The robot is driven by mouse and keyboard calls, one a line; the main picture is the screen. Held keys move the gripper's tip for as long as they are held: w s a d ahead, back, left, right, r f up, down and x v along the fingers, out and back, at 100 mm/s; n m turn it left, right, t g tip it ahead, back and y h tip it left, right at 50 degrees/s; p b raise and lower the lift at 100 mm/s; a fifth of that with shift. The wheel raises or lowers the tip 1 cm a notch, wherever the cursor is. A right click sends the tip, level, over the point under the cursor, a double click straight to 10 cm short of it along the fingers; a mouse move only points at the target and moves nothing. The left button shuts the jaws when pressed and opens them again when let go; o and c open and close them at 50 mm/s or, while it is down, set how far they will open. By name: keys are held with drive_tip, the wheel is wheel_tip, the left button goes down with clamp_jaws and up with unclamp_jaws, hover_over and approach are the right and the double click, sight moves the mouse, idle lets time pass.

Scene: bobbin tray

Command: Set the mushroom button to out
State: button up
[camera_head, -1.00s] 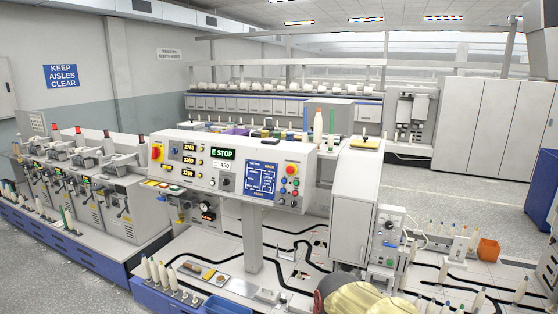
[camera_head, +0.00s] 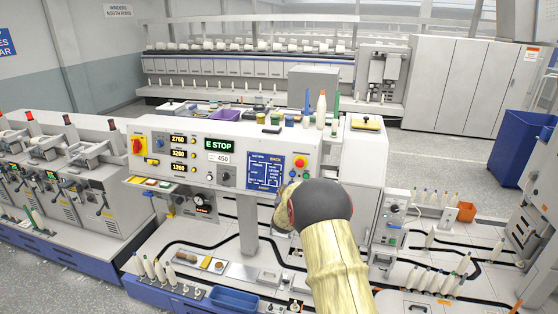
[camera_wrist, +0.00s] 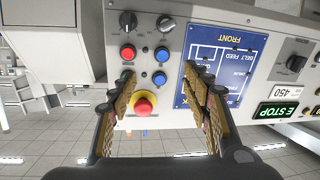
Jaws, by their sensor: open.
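The red mushroom button (camera_wrist: 144,103), with a yellow ring around its base, shows in the upside-down wrist view. It also shows near the top right of the control panel in the head view (camera_head: 300,163). I cannot tell from its height whether it is in or out. My gripper (camera_wrist: 160,82) is open and empty, with the button lying between its fingers in the picture, nearer the left one. No contact is visible. In the head view my arm hides most of the gripper. The panel display (camera_head: 219,144) reads E STOP.
Beside the button are a small red button (camera_wrist: 128,53), blue buttons (camera_wrist: 161,78) and black knobs (camera_wrist: 166,23). A blue diagram plate (camera_wrist: 222,65) lies to their right in the wrist view. A red switch on yellow (camera_head: 137,146) sits at the panel's left end. Bobbins (camera_head: 321,110) stand on top.

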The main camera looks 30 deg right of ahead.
sight(299, 164)
wheel_tip(299, 164, up, 8)
drive_tip(key=d+h, duration=0.3)
drive_tip(key=shift+t, duration=0.4)
drive_tip(key=shift+p+x, duration=0.4)
drive_tip(key=shift+x, duration=3.15)
drive_tip(key=shift+w+a+f, duration=0.1)
drive_tip(key=shift+a+f, duration=0.05)
drive_tip(key=shift+c, duration=0.7)
drive_tip(key=c, duration=1.1)
clamp_jaws()
